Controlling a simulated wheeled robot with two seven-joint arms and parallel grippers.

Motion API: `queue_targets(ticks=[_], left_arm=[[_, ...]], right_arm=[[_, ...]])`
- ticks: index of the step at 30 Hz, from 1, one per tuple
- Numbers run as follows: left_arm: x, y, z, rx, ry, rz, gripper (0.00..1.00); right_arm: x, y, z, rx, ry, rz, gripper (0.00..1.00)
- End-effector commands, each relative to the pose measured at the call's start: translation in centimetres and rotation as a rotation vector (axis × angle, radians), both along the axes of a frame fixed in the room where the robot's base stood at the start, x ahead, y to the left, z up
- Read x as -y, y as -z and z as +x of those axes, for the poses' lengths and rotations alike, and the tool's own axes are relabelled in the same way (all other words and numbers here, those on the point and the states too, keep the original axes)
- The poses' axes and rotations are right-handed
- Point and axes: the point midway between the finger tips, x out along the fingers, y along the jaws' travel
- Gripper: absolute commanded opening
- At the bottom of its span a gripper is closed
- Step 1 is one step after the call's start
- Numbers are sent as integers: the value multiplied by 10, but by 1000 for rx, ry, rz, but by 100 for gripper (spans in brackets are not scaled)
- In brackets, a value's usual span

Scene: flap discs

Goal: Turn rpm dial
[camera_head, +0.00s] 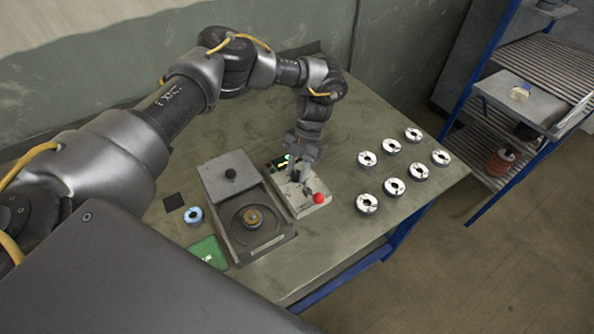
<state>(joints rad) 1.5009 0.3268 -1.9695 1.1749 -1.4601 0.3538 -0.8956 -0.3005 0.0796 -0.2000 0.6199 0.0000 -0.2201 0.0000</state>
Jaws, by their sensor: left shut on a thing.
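A small control box (312,207) with a red button (319,198) and a green light (288,157) sits near the middle of the table. My left gripper (297,177) points down over this box. It is shut on a small part on the box's top, where the rpm dial appears to be; the fingers hide most of it. My right gripper is not in view.
Left of the box stands a grey machine (268,241) with a lid and a round spindle (253,217). Several flap discs (394,187) lie on the table's right side. A shelf rack (520,100) stands far right.

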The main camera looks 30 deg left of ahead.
Motion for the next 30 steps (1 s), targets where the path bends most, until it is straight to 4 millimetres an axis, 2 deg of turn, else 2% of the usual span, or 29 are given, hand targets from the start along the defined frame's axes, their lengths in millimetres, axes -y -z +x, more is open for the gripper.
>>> queue_targets(ticks=[10, 25, 26, 30], left_arm=[[1, 1, -1, -2, 119, 0, 7], [1, 1, -1, -3, 135, -1, 7], [1, 1, -1, -3, 135, -1, 32], [1, 1, -1, -2, 134, -1, 51]], right_arm=[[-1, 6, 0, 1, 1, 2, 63], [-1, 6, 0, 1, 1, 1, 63], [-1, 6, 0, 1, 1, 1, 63], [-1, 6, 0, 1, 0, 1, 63]])
